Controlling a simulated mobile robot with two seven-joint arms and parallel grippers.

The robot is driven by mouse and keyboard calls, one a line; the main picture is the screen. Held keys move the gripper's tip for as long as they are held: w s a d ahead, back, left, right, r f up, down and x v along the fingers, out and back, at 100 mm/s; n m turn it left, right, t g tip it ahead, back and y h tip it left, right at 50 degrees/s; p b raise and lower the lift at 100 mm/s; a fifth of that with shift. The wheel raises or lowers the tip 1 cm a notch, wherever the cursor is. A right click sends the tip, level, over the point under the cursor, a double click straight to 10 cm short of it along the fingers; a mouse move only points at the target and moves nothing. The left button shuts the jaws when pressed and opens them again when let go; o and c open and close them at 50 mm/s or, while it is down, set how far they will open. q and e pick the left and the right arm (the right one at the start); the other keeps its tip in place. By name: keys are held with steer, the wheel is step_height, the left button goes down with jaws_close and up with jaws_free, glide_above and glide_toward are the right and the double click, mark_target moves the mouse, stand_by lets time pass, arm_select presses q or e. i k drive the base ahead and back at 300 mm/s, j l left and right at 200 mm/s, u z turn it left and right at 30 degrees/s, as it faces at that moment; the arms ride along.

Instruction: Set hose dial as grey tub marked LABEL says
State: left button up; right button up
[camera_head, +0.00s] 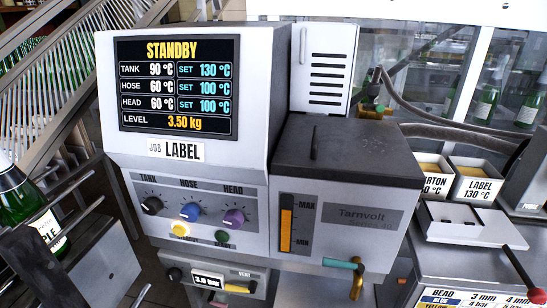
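The grey tub (473,184) marked LABEL 130 °C stands at the right with tan contents. The display (179,86) reads STANDBY, with hose at 60 °C and set to 100 °C. A card (181,151) below it reads JOB LABEL. I cannot make out either of my grippers.
A lit yellow button (180,229) and green button (221,236) sit below. A brass tap (356,277) juts out lower right. A green bottle (22,205) stands at left among rails.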

mark_target(190, 212)
steer(key=k+l+u, duration=0.15)
steer(key=u, duration=0.3)
steer(key=k+l+u, duration=0.2)
steer(key=u, duration=0.25)
steer(key=k+l+u, duration=0.2)
steer(key=u, duration=0.25)
